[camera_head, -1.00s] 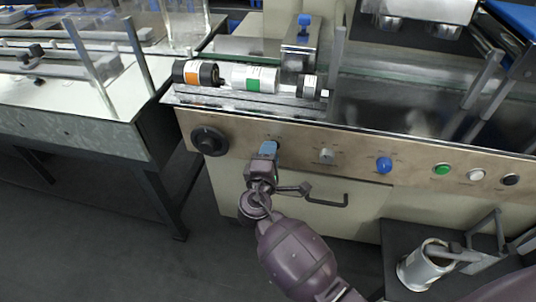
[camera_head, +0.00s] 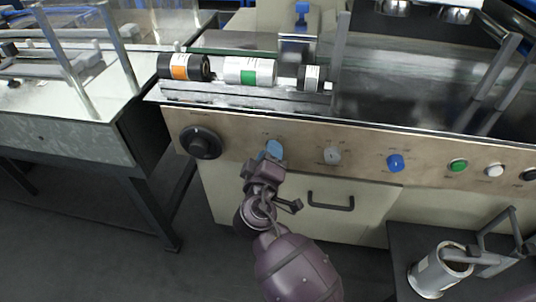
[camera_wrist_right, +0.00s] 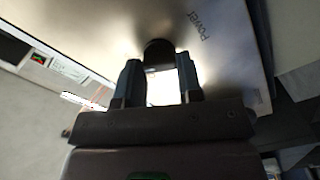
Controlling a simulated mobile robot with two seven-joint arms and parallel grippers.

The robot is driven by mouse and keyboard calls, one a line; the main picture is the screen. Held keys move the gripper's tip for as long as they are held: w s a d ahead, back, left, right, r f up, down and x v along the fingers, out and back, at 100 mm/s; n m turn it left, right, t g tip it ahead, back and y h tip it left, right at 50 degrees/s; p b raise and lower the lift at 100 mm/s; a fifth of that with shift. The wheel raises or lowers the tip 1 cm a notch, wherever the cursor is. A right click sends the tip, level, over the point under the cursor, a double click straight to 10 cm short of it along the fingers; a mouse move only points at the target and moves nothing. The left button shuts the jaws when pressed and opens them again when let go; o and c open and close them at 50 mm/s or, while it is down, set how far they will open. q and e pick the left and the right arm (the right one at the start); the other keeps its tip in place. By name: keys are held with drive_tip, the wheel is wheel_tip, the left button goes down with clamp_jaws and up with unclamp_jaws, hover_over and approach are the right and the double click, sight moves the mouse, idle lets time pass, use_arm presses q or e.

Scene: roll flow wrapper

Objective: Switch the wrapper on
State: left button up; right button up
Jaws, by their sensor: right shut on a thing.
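The wrapper's front panel (camera_head: 300,155) runs across the middle of the head view. My right gripper (camera_head: 273,150) is at the panel, between a large black dial (camera_head: 200,143) and a grey knob (camera_head: 332,155). In the right wrist view, a dark round power knob (camera_wrist_right: 158,52) sits between the fingertips of my right gripper (camera_wrist_right: 159,70), beside the printed word "Power". The fingers are shut on this knob. In the head view my fingertips mostly hide it. My left gripper is not in view.
Right along the panel are a blue knob (camera_head: 396,162), a green button (camera_head: 458,166) and a white button (camera_head: 494,170). A drawer handle (camera_head: 331,200) is below. Labelled rolls (camera_head: 250,72) lie above the panel. A metal cup (camera_head: 440,272) stands at lower right.

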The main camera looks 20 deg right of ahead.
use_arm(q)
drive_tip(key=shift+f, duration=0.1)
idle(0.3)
use_arm(e)
drive_tip(key=o, duration=0.9)
drive_tip(key=shift+o, duration=0.2)
use_arm(q)
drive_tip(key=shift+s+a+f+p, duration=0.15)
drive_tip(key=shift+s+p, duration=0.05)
drive_tip(key=shift+p, duration=0.1)
use_arm(e)
drive_tip(key=v, duration=0.7)
drive_tip(key=shift+s+a, duration=0.15)
drive_tip(key=shift+s, duration=0.05)
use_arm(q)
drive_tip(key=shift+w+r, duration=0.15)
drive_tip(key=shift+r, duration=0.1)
